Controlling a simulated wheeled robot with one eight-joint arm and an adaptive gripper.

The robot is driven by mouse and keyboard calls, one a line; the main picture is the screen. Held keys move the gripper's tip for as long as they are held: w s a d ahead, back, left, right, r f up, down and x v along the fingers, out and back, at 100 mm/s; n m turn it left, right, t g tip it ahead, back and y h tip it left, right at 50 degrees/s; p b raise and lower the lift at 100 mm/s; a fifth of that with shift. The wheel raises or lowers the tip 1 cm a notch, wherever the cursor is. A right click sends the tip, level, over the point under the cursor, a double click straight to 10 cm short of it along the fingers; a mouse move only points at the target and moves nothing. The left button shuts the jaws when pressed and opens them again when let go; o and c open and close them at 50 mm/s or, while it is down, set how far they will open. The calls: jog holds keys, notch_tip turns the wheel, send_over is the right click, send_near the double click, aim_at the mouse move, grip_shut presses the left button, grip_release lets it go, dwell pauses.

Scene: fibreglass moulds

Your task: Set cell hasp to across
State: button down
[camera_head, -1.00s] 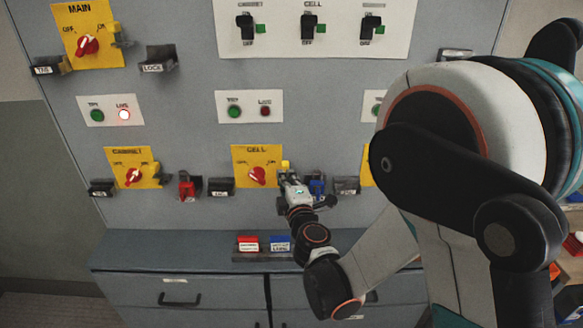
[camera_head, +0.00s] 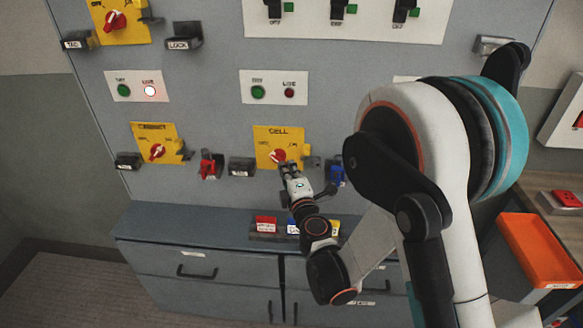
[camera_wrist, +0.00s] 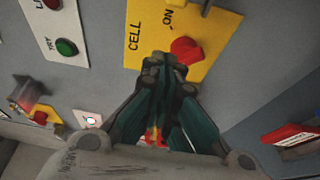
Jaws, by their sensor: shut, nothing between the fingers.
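The yellow CELL plate (camera_head: 264,137) is on the grey panel, with a red knob (camera_head: 279,156) at its middle; the knob also shows in the wrist view (camera_wrist: 187,48). The small yellow cell hasp (camera_head: 306,151) is at the plate's right edge, and part of it shows at the top of the wrist view (camera_wrist: 190,10). I cannot tell its exact setting. My gripper (camera_head: 287,167) is shut and empty, just below the knob and left of and below the hasp. In the wrist view its fingertips (camera_wrist: 164,62) overlap the plate's near edge; contact is unclear.
A blue padlock (camera_head: 336,175) hangs right of the plate, and a red padlock (camera_head: 208,166) hangs to its left. Black label holders (camera_head: 241,167) stick out from the panel. Red and blue boxes (camera_head: 265,224) are on the ledge below. An orange tray (camera_head: 540,250) is at right.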

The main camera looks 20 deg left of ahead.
jog(key=b+x, duration=0.1)
jog(key=x, duration=0.6)
jog(key=shift+f, duration=0.1)
jog(key=d, duration=0.2)
jog(key=d+b, duration=0.1)
jog(key=d, duration=0.1)
jog(key=shift+w, duration=0.4)
